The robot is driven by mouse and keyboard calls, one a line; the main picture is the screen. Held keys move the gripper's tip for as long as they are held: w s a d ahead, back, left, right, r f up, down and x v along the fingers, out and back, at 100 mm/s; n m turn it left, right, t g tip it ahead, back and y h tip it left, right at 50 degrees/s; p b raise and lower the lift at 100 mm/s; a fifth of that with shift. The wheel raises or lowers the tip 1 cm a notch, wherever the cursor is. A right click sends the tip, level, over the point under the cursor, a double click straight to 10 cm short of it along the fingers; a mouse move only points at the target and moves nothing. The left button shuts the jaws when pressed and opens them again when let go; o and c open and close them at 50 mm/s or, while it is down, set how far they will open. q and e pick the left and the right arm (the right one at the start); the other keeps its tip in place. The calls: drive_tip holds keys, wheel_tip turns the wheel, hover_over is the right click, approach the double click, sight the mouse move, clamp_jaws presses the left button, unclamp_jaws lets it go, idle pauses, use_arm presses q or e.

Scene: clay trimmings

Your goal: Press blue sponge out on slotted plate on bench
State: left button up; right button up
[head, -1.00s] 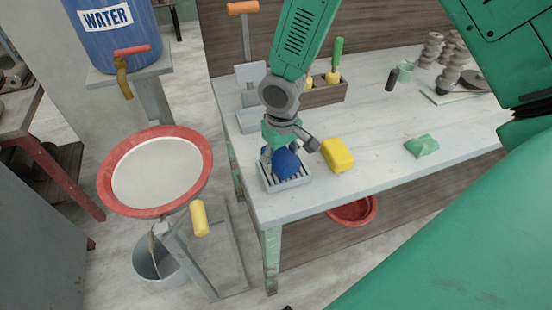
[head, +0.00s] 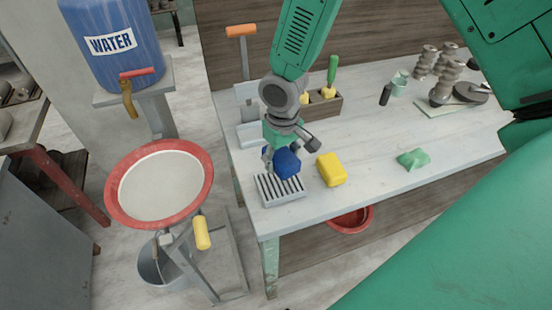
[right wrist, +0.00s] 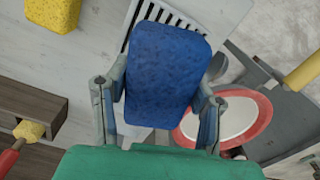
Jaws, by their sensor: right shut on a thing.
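The blue sponge (head: 287,164) is held between the fingers of my right gripper (head: 284,150). It appears slightly above the back edge of the slotted plate (head: 280,196), whose slats now show in front of it. In the right wrist view the sponge (right wrist: 165,75) fills the space between the two fingers of my right gripper (right wrist: 160,100), and part of the slotted plate (right wrist: 150,12) shows behind it. The plate lies at the near left corner of the bench (head: 340,195). My left gripper is not in view.
A yellow sponge (head: 331,169) lies just right of the plate. A green cloth-like piece (head: 413,159) lies further right, with a wooden tool box (head: 322,106) behind. A red-rimmed basin (head: 112,185) stands left of the bench. The bench between is clear.

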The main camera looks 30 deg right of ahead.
sight(280, 183)
drive_tip(key=shift+d+f, duration=0.1)
drive_tip(key=shift+d, duration=0.35)
drive_tip(key=shift+a, duration=0.5)
drive_tip(key=shift+a+f, duration=0.2)
drive_tip(key=shift+a, duration=0.05)
drive_tip(key=shift+a+f+b, duration=0.3)
drive_tip(key=shift+f+b, duration=0.3)
drive_tip(key=f, duration=0.1)
drive_tip(key=d+f+b, duration=0.1)
drive_tip(key=f+b, duration=0.1)
drive_tip(key=f, duration=0.1)
drive_tip(key=shift+d, duration=0.3)
drive_tip(key=shift+d+f, duration=0.1)
drive_tip(key=shift+f, duration=0.3)
drive_tip(key=shift+a+r, duration=0.2)
drive_tip(key=shift+a, duration=0.55)
drive_tip(key=shift+d+f, duration=0.2)
drive_tip(key=shift+d, duration=0.5)
drive_tip(key=shift+a+f+b, duration=0.2)
drive_tip(key=shift+a+b, duration=0.15)
drive_tip(key=shift+a, duration=0.25)
drive_tip(key=shift+d+f, duration=0.15)
drive_tip(key=shift+d, duration=0.05)
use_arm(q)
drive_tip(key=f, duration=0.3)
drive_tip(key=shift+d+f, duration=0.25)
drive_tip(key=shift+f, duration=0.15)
use_arm(e)
drive_tip(key=shift+d, duration=0.2)
